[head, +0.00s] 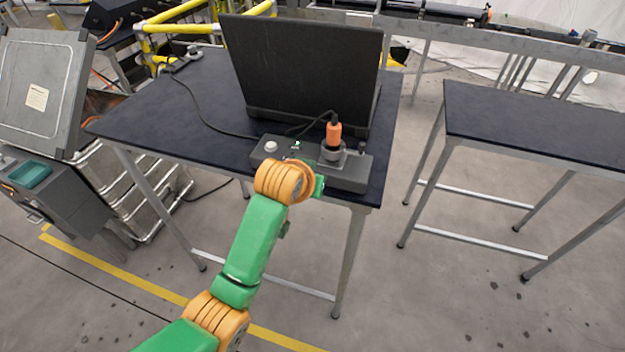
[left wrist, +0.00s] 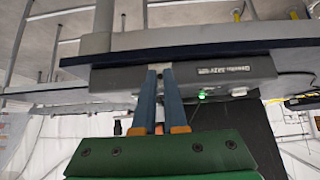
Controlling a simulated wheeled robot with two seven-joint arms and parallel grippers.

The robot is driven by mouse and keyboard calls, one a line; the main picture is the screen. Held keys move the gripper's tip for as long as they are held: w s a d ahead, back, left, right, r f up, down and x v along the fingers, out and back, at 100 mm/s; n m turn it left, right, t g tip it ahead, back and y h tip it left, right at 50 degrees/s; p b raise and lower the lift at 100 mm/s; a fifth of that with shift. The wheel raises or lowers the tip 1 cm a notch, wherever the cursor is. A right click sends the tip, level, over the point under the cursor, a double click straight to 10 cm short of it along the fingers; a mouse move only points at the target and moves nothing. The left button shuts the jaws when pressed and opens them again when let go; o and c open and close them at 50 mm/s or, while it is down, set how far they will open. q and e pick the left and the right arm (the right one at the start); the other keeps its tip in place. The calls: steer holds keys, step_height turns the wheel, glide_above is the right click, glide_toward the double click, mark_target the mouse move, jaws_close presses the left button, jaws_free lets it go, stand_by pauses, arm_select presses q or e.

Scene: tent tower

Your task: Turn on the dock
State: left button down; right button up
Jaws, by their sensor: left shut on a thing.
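The dock (head: 355,181) is a long dark grey box at the front edge of the dark table, with a white round button (head: 271,146), a lit green mark (head: 295,145) and an orange plug (head: 334,132) standing in a grey collar. My left arm reaches the dock's front side; its wrist hides the fingertips in the head view. In the left wrist view, the dock (left wrist: 110,80) appears upside down with its green light (left wrist: 201,95). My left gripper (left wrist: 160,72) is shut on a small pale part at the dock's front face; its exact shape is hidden. My right gripper is not in view.
A black laptop-like case (head: 305,70) stands open behind the dock. A black cable (head: 205,122) runs across the table (head: 135,120). A second table (head: 540,125) stands at right, bare in view. A grey case (head: 40,85) is at left. Open floor lies in front.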

arm_select(q)
steer(key=c, duration=1)
jaws_free()
steer(key=b+v, duration=0.1)
steer(key=v, duration=0.6)
